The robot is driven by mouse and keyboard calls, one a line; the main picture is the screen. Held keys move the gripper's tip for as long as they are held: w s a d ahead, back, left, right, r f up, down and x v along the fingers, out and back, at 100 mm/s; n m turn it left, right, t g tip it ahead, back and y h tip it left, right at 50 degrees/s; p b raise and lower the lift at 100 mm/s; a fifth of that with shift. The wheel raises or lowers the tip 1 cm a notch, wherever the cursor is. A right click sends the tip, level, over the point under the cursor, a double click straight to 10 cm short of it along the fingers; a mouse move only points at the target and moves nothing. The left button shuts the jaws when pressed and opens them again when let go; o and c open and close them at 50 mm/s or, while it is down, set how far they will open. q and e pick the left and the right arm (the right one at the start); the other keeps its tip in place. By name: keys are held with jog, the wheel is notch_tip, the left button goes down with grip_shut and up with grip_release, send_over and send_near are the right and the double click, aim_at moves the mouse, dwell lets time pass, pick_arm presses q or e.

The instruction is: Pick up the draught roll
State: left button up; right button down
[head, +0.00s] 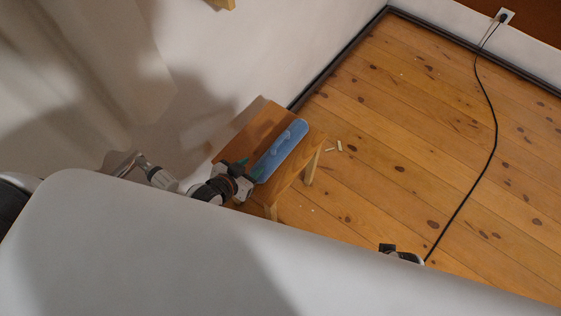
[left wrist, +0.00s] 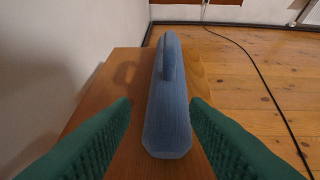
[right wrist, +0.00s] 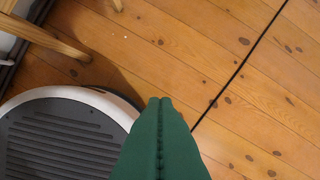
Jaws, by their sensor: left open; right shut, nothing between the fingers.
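The draught roll (head: 280,150) is a long blue fabric roll lying lengthwise on a small wooden stool (head: 234,143). In the left wrist view the roll (left wrist: 167,110) points away from me, with a raised strap or handle on its top. My left gripper (head: 246,172) is at the near end of the roll. Its green fingers (left wrist: 160,125) are open, one on each side of the roll's near end, with gaps visible on both sides. My right gripper (right wrist: 160,102) is shut and empty over the floor, away from the stool.
The stool stands close to the white wall (head: 260,45) on its left. A black cable (head: 497,130) runs across the plank floor from a wall socket (head: 505,16). Small pale scraps (head: 339,146) lie right of the stool. The floor between stool and cable is mostly clear.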

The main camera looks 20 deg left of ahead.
aim_at(274, 145)
pick_arm(q)
jog(key=shift+w+d+r+m+t+h+b, duration=0.15)
jog(key=shift+w+d+r+t+h+b, duration=0.3)
jog(key=shift+w+r+b, duration=0.15)
jog(key=shift+w+d+r+m+t+h+b, duration=0.15)
jog(key=shift+w+d+r+t+h+b, duration=0.25)
jog(key=shift+r+b, duration=0.2)
jog(key=x, duration=0.2)
jog(key=b+x, duration=0.1)
jog(key=x, duration=0.3)
jog(key=shift+r, duration=0.3)
jog(key=shift+w+d+f+b, duration=0.15)
jog(key=shift+w+b, duration=0.2)
jog(key=shift+w, duration=0.05)
jog(key=x, duration=0.1)
jog(key=b+x, duration=0.1)
jog(key=shift+w+f, duration=0.25)
jog(key=shift+f, duration=0.05)
jog(key=shift+b+x, duration=0.45)
jog(key=shift+x, duration=0.5)
jog(key=shift+w+f, duration=0.1)
jog(key=shift+w, duration=0.2)
pick_arm(e)
notch_tip(274, 145, up, 11)
jog(key=s+t, duration=0.1)
jog(key=shift+d+f, duration=0.2)
pick_arm(q)
jog(key=shift+c, duration=0.4)
pick_arm(e)
jog(key=shift+s, duration=0.1)
